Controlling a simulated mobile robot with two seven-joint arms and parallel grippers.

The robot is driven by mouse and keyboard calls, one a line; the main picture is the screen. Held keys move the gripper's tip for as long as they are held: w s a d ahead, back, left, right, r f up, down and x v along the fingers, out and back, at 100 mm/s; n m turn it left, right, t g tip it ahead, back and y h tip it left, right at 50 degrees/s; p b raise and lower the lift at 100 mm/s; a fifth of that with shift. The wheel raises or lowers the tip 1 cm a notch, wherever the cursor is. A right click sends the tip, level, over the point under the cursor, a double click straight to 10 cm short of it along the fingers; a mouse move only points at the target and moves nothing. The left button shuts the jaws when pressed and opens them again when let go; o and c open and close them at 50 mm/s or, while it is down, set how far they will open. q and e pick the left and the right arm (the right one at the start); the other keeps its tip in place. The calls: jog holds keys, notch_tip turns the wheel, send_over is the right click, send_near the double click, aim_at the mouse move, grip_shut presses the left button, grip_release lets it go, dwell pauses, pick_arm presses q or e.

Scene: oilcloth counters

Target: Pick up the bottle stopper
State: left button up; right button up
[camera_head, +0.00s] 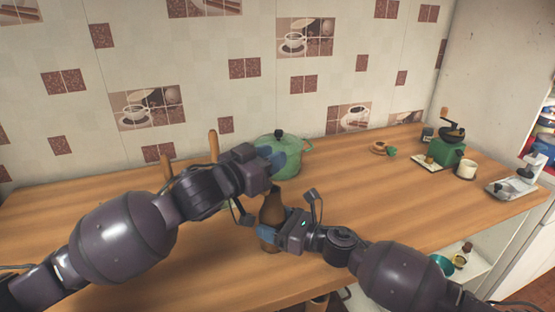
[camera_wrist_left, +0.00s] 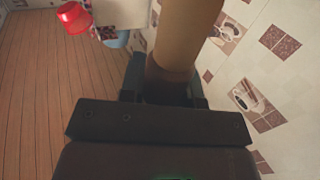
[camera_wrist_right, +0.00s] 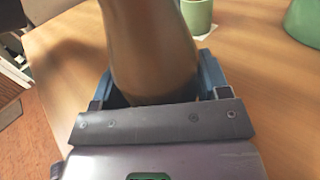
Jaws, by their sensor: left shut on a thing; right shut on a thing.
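A brown bottle (camera_head: 271,208) stands upright in front of the green pot. My right gripper (camera_head: 269,236) is shut on its lower part. In the right wrist view the bottle (camera_wrist_right: 150,50) rises between the two blue fingers. My left gripper (camera_head: 277,160) is above the bottle, close to its top. It is shut on a tan cylindrical piece (camera_wrist_left: 185,35), which looks like the bottle stopper and fills the space between its fingers in the left wrist view. In the head view the gripper hides this piece, and I cannot tell whether it touches the bottle.
A green lidded pot (camera_head: 290,146) stands just behind my left gripper. At the back right are a green coffee grinder (camera_head: 449,152), a white mug (camera_head: 466,170) and a grey device (camera_head: 516,188). The right half of the wooden counter (camera_head: 400,200) is mostly clear.

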pick_arm(q)
jog(key=v, duration=1.5)
jog(key=shift+s+a, duration=0.3)
jog(key=shift+r, duration=0.1)
pick_arm(e)
jog(key=o, duration=1.4)
jog(key=shift+c, duration=0.2)
